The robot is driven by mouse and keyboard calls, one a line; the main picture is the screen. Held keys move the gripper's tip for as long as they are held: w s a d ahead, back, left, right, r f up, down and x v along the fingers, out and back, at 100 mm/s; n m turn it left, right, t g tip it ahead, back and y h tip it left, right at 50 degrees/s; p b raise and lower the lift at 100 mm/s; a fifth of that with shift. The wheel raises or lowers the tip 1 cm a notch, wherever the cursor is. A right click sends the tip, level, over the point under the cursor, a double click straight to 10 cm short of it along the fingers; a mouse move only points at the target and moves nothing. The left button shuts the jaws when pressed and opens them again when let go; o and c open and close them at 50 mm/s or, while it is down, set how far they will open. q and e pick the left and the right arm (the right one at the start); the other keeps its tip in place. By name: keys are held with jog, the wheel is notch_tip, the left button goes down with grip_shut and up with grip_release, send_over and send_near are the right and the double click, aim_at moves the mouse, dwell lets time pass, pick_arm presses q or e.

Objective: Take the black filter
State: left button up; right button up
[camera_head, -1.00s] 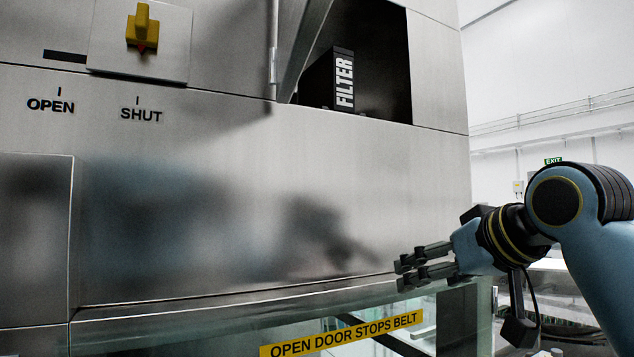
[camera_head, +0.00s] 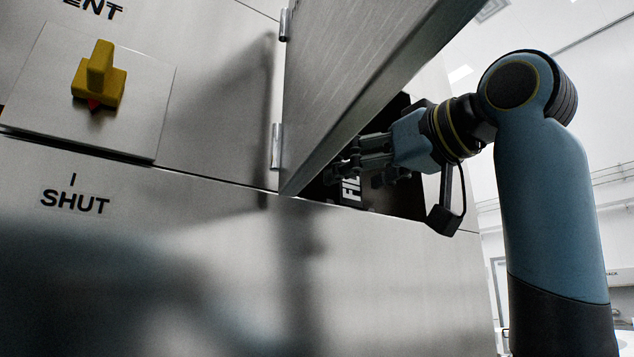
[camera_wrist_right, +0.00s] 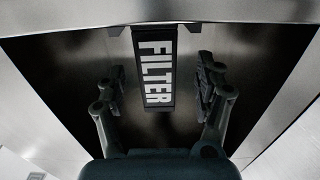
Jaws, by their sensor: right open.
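The black filter (camera_wrist_right: 155,68) is a dark box with white "FILTER" lettering, standing inside a recess in the steel machine. In the head view only part of the filter (camera_head: 350,190) shows, behind my right gripper and the open door's edge. My right gripper (camera_head: 350,158) reaches into the recess. In the right wrist view the right gripper (camera_wrist_right: 160,85) is open, with one finger on each side of the filter and a visible gap on both sides. My left gripper is not in view.
A hinged steel door (camera_head: 370,80) stands open, close to the left of my right gripper. The recess's lower edge (camera_head: 380,214) runs below the gripper. A yellow rotary knob (camera_head: 99,75) is on the panel at left, above a "SHUT" label.

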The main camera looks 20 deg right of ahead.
aim_at(331, 190)
jog(key=shift+x, duration=1.15)
jog(key=p+x, duration=0.3)
jog(key=x, duration=0.1)
jog(key=shift+w+d+f, duration=0.15)
jog(key=shift+w+f, duration=0.05)
jog(key=shift+w, duration=0.05)
jog(key=shift+w+a+f, duration=0.1)
jog(key=shift+w+a, duration=0.15)
jog(key=shift+w, duration=0.25)
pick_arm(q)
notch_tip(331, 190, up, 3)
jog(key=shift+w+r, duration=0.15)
pick_arm(e)
jog(key=shift+s+d, duration=0.1)
jog(key=c, duration=1.4)
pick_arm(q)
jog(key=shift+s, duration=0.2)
